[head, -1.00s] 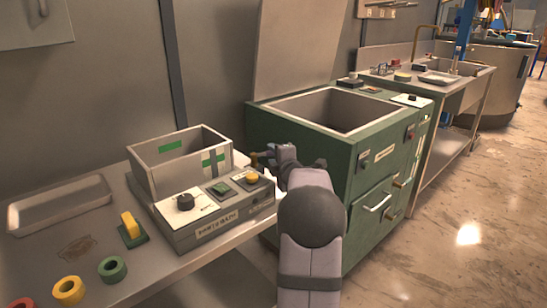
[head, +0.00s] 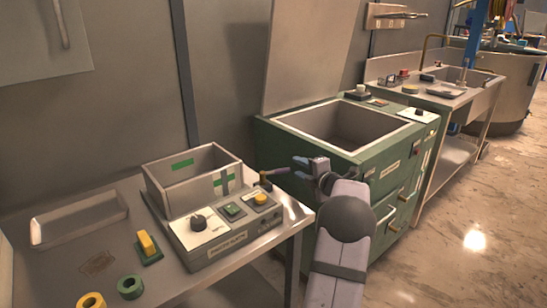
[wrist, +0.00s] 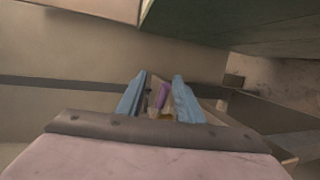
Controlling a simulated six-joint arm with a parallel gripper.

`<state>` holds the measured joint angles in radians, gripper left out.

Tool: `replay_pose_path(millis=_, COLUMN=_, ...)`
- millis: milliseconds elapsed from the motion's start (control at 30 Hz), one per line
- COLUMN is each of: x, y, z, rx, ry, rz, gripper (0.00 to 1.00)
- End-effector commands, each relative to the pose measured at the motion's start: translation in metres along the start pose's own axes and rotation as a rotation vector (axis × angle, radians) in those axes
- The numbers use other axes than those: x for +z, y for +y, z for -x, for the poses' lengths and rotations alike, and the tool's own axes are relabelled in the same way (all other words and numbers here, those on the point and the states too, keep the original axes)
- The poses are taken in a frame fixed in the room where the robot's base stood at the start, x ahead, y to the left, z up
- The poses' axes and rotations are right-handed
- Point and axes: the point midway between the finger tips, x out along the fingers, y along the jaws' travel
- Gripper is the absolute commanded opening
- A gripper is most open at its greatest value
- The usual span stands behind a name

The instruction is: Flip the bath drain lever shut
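A small brass valve (head: 265,181) sticks out at the right end of the small steel bath (head: 205,181), with a thin handle, probably the drain lever (head: 279,171), pointing right. My gripper (head: 296,167) is just right of that handle in the head view; I cannot tell whether they touch. In the wrist view, my gripper's two blue fingers (wrist: 159,82) stand apart. A purple piece (wrist: 163,96) and a small yellow piece (wrist: 167,117) show in the gap between them. I cannot tell whether the purple piece is part of the lever, or how deep it lies.
A control box (head: 218,236) with a knob and buttons stands in front of the bath. A large green tank (head: 350,150) with a raised lid is close behind my gripper. A shallow tray (head: 80,219) and coloured rings (head: 130,287) lie on the bench at left.

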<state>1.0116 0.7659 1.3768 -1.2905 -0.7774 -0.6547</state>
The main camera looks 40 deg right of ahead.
Motion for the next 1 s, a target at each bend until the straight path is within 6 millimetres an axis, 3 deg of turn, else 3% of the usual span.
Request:
replay_pose_path(millis=33, x=0.002, y=0.008, z=0.003, rx=-0.002, ry=0.035, rz=-0.005, gripper=0.33)
replay_pose_path(millis=267, x=-0.019, y=-0.004, z=0.002, rx=0.003, ry=0.211, rz=-0.056, gripper=0.33)
replay_pose_path(millis=400, x=-0.04, y=-0.016, z=-0.016, rx=0.031, ry=0.231, rz=-0.081, gripper=0.33)
replay_pose_path(millis=767, x=-0.045, y=-0.013, z=-0.027, rx=0.041, ry=0.229, rz=-0.09, gripper=0.33)
replay_pose_path(millis=1000, x=-0.051, y=-0.012, z=-0.051, rx=0.041, ry=0.23, rz=-0.089, gripper=0.33)
